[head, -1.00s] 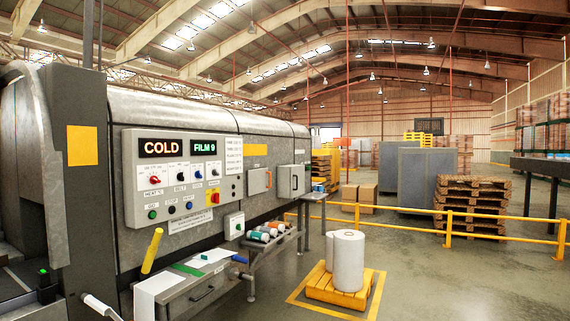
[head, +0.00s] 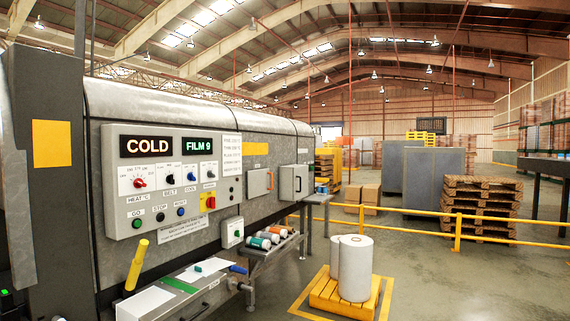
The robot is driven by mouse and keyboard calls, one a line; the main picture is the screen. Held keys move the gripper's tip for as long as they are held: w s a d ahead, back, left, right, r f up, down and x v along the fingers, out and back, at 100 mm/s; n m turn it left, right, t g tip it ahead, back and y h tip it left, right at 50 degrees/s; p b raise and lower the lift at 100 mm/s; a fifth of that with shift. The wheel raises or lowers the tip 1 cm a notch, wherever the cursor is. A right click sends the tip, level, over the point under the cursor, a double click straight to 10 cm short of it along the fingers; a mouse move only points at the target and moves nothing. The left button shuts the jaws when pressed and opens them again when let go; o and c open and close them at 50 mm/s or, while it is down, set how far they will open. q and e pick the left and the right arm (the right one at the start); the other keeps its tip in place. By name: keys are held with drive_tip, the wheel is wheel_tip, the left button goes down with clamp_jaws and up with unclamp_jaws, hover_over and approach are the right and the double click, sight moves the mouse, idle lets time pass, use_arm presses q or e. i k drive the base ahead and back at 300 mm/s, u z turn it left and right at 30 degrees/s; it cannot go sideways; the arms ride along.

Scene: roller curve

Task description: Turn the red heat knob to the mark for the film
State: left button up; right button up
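The red heat knob (head: 140,182) is on a white dial plate at the left of the control panel (head: 118,215), above the label HEAT. Marks ring the knob, but their numbers are too small to read surely. Above it one display (head: 147,146) reads COLD in orange and another display (head: 198,145) reads FILM 9 in green. A white chart (head: 231,153) with several printed lines is right of the displays; its text is too small to read surely.
More knobs and buttons sit beside and below the heat knob. A yellow handle (head: 137,264) sticks up below the panel. A bench (head: 205,298) juts out under it. Open floor lies right, with white rolls on a yellow pallet (head: 328,295) and a yellow rail (head: 490,238).

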sight(138, 183)
drive_tip(key=z, duration=0.4)
drive_tip(key=i, duration=0.85)
drive_tip(key=u, duration=0.4)
drive_tip(key=i, duration=0.9)
drive_tip(key=u, duration=0.6)
drive_tip(key=k, duration=0.45)
drive_tip(key=u, duration=0.55)
drive_tip(key=i, duration=0.35)
drive_tip(key=u, duration=0.05)
